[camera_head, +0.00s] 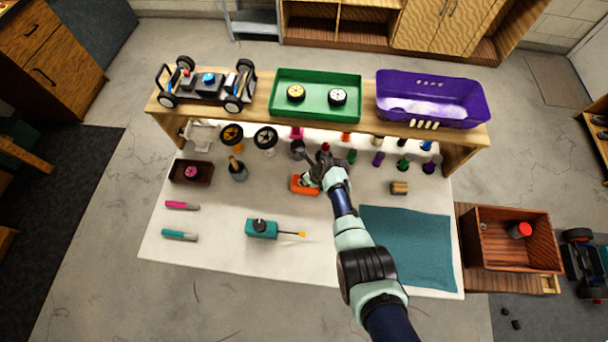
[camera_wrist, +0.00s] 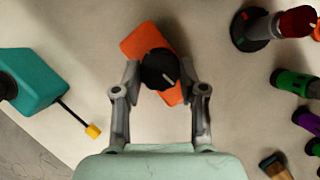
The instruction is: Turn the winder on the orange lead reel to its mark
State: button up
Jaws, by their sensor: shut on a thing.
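The orange lead reel (camera_head: 300,186) lies on the white table mat, left of my gripper in the head view. In the wrist view the orange reel (camera_wrist: 142,40) lies slanted between my fingers, with a round black winder (camera_wrist: 158,70) on top. The winder has a pale line on it, pointing toward lower right. My gripper (camera_wrist: 160,76) is shut on the winder, one finger at each side. The mark for the winder cannot be made out. My arm partly covers the reel in the head view.
A teal reel (camera_head: 262,229) with a yellow-tipped lead lies to the front left. A red-topped dark stand (camera_wrist: 250,28) and several coloured small bottles stand close on the right in the wrist view. A wooden shelf (camera_head: 365,126) spans behind. A teal cloth (camera_head: 408,250) lies at right.

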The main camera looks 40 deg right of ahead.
dwell(0.3)
jog(key=shift+r+m+h+p, duration=0.2)
jog(key=shift+m+h+p, duration=0.2)
jog(key=shift+m+p, duration=0.25)
jog(key=shift+m, duration=0.65)
jog(key=shift+f+m+h, duration=0.2)
jog(key=shift+m+h, duration=0.3)
jog(key=o, duration=1.1)
jog(key=shift+c, duration=0.2)
